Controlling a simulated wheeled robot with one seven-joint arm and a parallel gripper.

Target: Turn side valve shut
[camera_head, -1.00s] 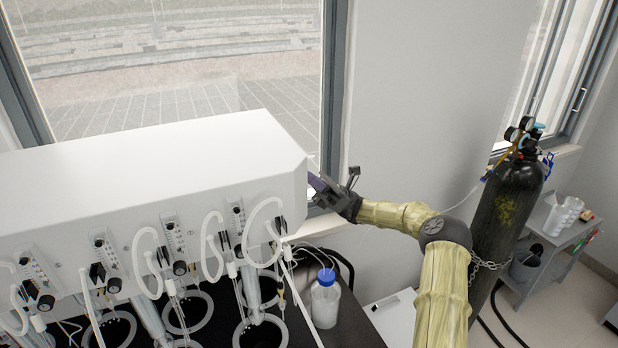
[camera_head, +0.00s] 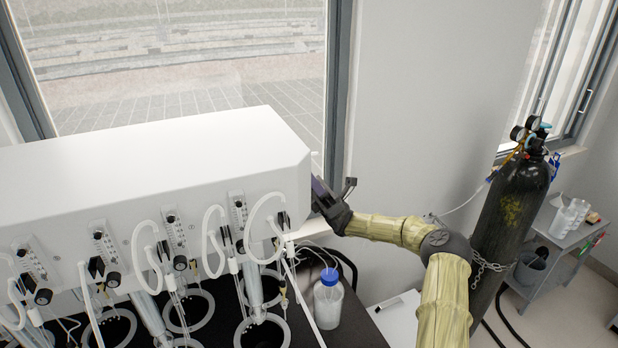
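The white distiller housing (camera_head: 150,150) fills the left of the head view, with tubes, gauges and black knobs along its front. My gripper (camera_head: 316,192) is at the housing's right end face, near its front corner. The fingers point left towards that face and are partly hidden behind the corner. The side valve is not visible; the end face is turned away from the camera. I cannot tell whether the gripper touches anything or how far its fingers are apart.
A bottle with a blue cap (camera_head: 328,299) stands on the dark bench below my gripper. A black gas cylinder (camera_head: 508,215) with a regulator and chain stands right of my arm. A grey cart (camera_head: 570,236) is farther right. A window (camera_head: 190,60) is behind the housing.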

